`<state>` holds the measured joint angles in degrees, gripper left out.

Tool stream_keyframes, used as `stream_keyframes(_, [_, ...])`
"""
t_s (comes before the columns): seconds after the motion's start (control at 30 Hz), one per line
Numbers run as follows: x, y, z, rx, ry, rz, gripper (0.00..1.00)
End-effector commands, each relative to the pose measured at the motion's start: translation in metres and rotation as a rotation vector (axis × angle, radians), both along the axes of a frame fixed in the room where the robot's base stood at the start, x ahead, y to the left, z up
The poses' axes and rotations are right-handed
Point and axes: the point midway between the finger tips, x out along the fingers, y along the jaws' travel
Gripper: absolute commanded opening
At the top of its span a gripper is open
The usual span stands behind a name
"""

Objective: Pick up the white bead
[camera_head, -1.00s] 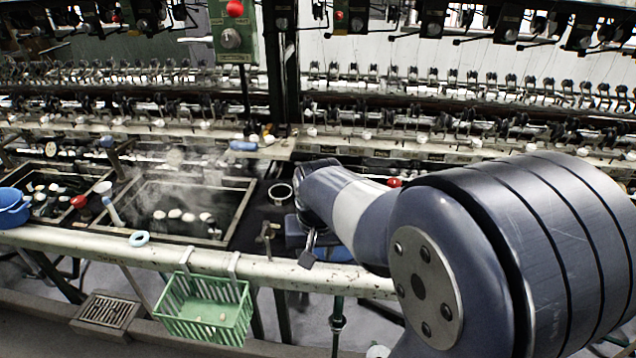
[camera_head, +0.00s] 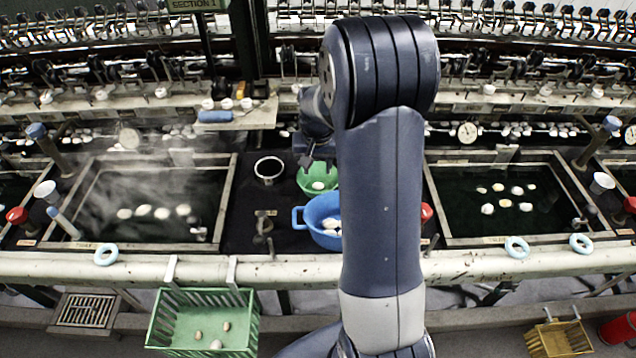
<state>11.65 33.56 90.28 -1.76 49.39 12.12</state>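Several small white rounded things are in view, and I cannot tell which is the white bead. One pale piece (camera_head: 318,185) lies in the green bowl (camera_head: 308,178). Others lie in the blue basin (camera_head: 299,219), partly hidden by my arm. A row of white ovals (camera_head: 162,213) is in the left steaming basin, and a group of them (camera_head: 505,203) is in the right basin. My gripper (camera_head: 306,163) is at the green bowl's upper left in the picture. It is small, dark and partly hidden by my arm, so its opening is unclear.
A shelf (camera_head: 245,118) with small white pieces and a blue roll (camera_head: 215,116) is behind. A green basket (camera_head: 203,350) with a few pale pieces hangs from the front rail (camera_head: 60,265). A metal ring (camera_head: 268,170) stands left of the green bowl. Machinery lines the back.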

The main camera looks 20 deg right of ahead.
Motion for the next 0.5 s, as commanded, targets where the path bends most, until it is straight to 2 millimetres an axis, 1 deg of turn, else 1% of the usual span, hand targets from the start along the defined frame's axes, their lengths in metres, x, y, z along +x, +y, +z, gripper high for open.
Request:
stream_keyframes(0.03, [0.000,0.000,-0.007,0.001,0.004,0.000,0.40])
stream_keyframes(0.27, [0.001,-0.002,-0.022,0.000,0.003,0.000,0.40])
stream_keyframes(0.5, [0.003,-0.005,-0.054,0.001,0.004,0.000,0.40])
